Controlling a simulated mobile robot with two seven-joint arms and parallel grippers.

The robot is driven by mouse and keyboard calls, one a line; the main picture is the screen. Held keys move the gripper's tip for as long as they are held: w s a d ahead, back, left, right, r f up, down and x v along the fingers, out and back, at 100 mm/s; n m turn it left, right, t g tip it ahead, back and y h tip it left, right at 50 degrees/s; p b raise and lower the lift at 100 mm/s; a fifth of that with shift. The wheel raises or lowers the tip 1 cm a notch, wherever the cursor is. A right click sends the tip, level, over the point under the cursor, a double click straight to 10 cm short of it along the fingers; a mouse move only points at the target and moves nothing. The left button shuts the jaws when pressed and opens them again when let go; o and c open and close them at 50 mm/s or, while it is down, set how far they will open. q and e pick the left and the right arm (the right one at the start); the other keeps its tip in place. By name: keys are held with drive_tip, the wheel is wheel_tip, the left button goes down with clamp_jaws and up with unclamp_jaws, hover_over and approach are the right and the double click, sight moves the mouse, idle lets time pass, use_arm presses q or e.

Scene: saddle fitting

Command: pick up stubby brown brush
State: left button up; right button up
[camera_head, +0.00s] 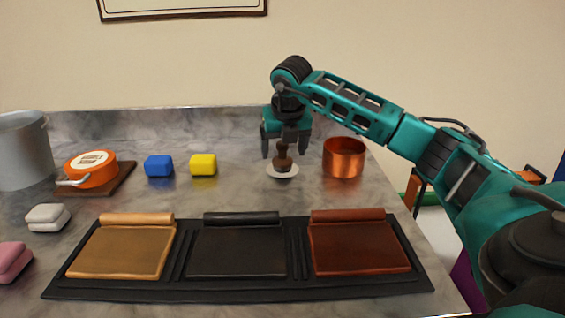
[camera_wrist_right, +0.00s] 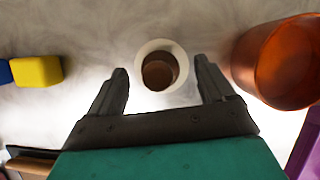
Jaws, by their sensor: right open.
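The stubby brown brush (camera_head: 282,158) stands upright on a small white saucer (camera_head: 282,173) towards the back of the counter. My right gripper (camera_head: 285,148) is open and points down at the brush from above. In the right wrist view the brush (camera_wrist_right: 160,71) shows from above as a dark brown round shape inside the white saucer (camera_wrist_right: 180,53). It lies just beyond and between the two open fingertips (camera_wrist_right: 161,66). I cannot tell whether a finger touches it. My left gripper is not in view.
A copper pot (camera_head: 344,158) stands close right of the brush. Yellow (camera_head: 203,165) and blue (camera_head: 158,166) blocks lie left of it. A black tray (camera_head: 180,292) with three coloured panels lies in front.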

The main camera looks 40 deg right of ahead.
drive_tip(key=shift+x, duration=0.95)
drive_tip(key=shift+r, duration=0.1)
drive_tip(key=shift+c, duration=0.2)
drive_tip(key=c, duration=1.1)
drive_tip(key=shift+r, duration=0.15)
